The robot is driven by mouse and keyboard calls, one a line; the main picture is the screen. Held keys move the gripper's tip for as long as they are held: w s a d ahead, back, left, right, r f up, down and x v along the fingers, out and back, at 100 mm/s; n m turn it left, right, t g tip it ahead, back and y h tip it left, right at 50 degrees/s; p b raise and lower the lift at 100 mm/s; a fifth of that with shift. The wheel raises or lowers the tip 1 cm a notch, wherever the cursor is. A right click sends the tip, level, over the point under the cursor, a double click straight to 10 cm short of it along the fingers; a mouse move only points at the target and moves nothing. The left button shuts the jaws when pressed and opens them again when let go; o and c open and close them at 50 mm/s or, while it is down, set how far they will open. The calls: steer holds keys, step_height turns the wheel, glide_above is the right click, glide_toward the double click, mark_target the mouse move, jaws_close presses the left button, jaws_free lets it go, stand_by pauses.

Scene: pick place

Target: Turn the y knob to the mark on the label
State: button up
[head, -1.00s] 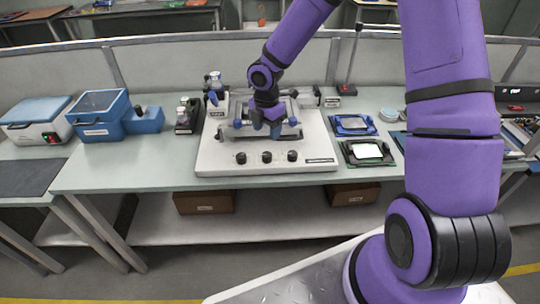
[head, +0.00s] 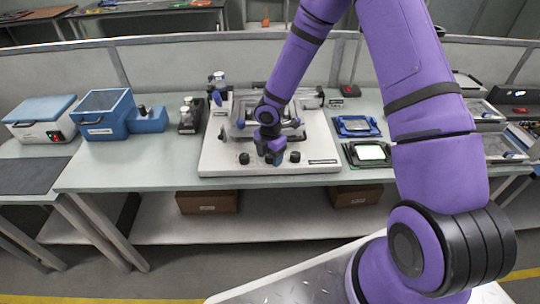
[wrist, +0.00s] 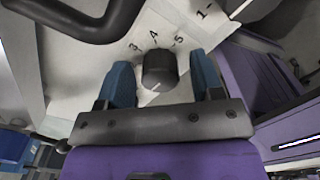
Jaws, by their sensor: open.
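A white instrument base (head: 218,165) on the bench carries a row of small black knobs. The left knob (head: 244,158) and right knob (head: 295,157) show in the head view; my gripper hides the middle one. My gripper (head: 272,158) is low over the middle of the row. In the wrist view my gripper (wrist: 162,78) is open, with one blue finger on each side of a black knob (wrist: 158,68). Contact with the knob cannot be told. The label (wrist: 150,42) around it shows 3, 4 and 5. The axis letter cannot be read.
The stage's metal frame stands behind the knobs on the base. A blue-framed tray (head: 356,126) and a green-framed tray (head: 369,153) lie to the right. A blue box (head: 105,113) and a bottle rack (head: 190,115) stand to the left. Bare bench lies in front of the base.

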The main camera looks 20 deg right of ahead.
steer(key=c, duration=0.9)
steer(key=shift+m, duration=0.4)
steer(key=m, duration=0.3)
steer(key=shift+m, duration=0.3)
steer(key=m, duration=0.4)
steer(key=shift+m, duration=0.3)
steer(key=m, duration=0.4)
steer(key=shift+m, duration=2.3)
